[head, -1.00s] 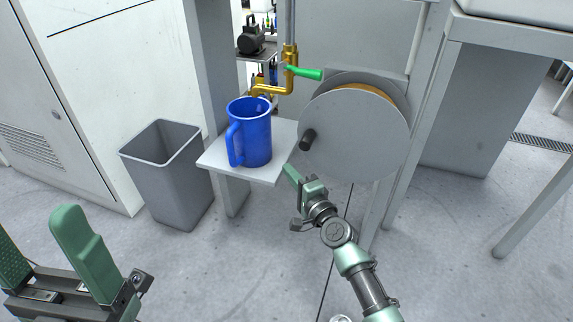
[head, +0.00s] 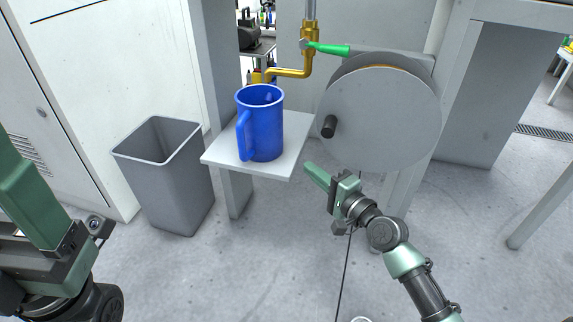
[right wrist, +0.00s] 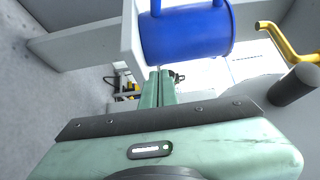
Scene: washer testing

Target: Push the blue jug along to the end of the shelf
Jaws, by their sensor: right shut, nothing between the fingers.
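The blue jug (head: 262,124) stands upright on the small white shelf (head: 218,157), its handle toward the front left. It also shows in the right wrist view (right wrist: 188,34), beyond the fingertips, with the shelf's edge (right wrist: 130,36) beside it. My right gripper (head: 314,172) is shut and empty, just right of the shelf's front right corner and apart from the jug. Its closed fingers show in the right wrist view (right wrist: 158,88). My left gripper (head: 22,195) is partly cut off at the left edge, with one green finger clearly visible.
A brass pipe (head: 292,72) with a green lever (head: 328,49) is behind the jug. A grey reel with a black knob (head: 380,118) stands close on the right. A grey bin (head: 165,185) is left of the shelf, on open floor.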

